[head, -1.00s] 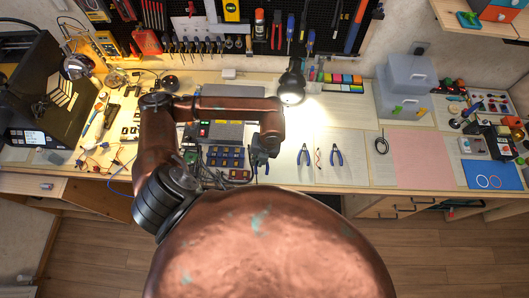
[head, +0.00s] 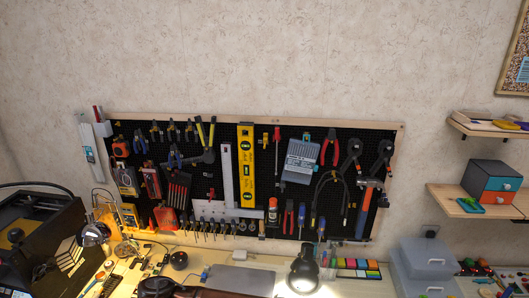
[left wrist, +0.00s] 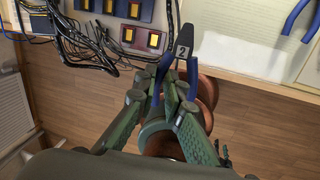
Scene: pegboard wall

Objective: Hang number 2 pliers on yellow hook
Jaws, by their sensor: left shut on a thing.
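In the left wrist view, my left gripper (left wrist: 172,88) is shut on the number 2 pliers (left wrist: 183,46). The pliers have blue handles, dark jaws and a white label with a 2. Their jaws point away from the gripper, past the table edge. In the head view the gripper and the pliers are out of frame; only part of my arm shows at the bottom. The black pegboard (head: 225,166) fills the middle of the head view, with several pliers hanging at its upper left. I cannot pick out the yellow hook. My right gripper is in neither view.
A yellow level (head: 246,165) hangs mid-board. Grey boxes (head: 428,262) stand at the right, below shelves (head: 468,205). Another blue-handled tool (left wrist: 298,16) lies on the table.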

